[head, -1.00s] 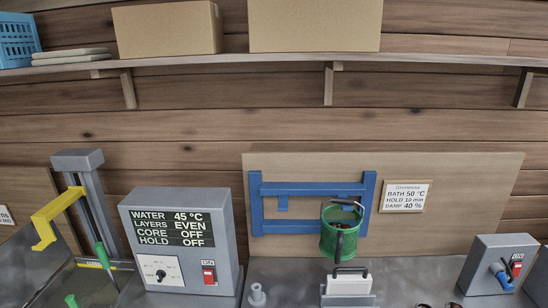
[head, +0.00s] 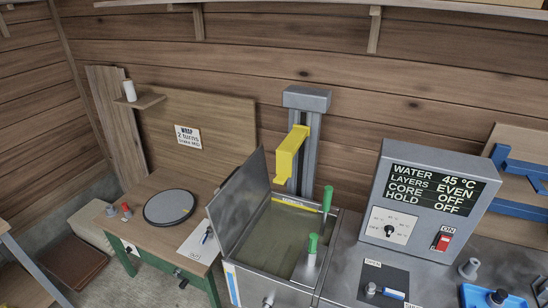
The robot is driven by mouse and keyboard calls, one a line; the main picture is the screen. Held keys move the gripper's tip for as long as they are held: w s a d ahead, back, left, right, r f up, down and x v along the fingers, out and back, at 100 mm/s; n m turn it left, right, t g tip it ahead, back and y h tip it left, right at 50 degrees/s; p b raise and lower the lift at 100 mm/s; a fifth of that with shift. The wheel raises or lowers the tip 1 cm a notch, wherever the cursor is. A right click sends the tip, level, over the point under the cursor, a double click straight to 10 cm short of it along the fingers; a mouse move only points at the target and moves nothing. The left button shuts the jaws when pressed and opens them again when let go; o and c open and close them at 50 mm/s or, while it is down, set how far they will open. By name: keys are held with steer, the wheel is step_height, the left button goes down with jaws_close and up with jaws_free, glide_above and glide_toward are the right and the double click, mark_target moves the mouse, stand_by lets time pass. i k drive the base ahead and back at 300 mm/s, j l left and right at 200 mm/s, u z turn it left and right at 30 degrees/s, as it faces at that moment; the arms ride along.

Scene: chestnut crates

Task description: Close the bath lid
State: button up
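The bath (head: 231,274) is a grey metal tank in the middle of the head view, filled with murky greenish liquid. Its lid (head: 238,203) is a flat grey panel standing raised and tilted along the bath's left edge, so the bath is open. A green-handled tool (head: 327,200) stands at the bath's right back side, and another green-topped grey piece (head: 312,246) is nearer the front. A yellow arm (head: 290,153) on a grey column (head: 307,100) reaches over the back of the bath. My gripper is not in view.
A grey control box (head: 425,200) with display and red switch stands right of the bath. Left is a wooden table (head: 140,232) with a dark round disc (head: 169,207). A shelf (head: 330,6) runs along the wall above.

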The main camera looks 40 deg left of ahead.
mark_target(239, 197)
steer(key=j, duration=2.85)
steer(key=i+j, duration=0.1)
steer(key=j, duration=0.4)
steer(key=i+j, duration=0.1)
steer(key=j, duration=0.4)
steer(key=k+j+u, duration=0.1)
steer(key=j+u, duration=0.35)
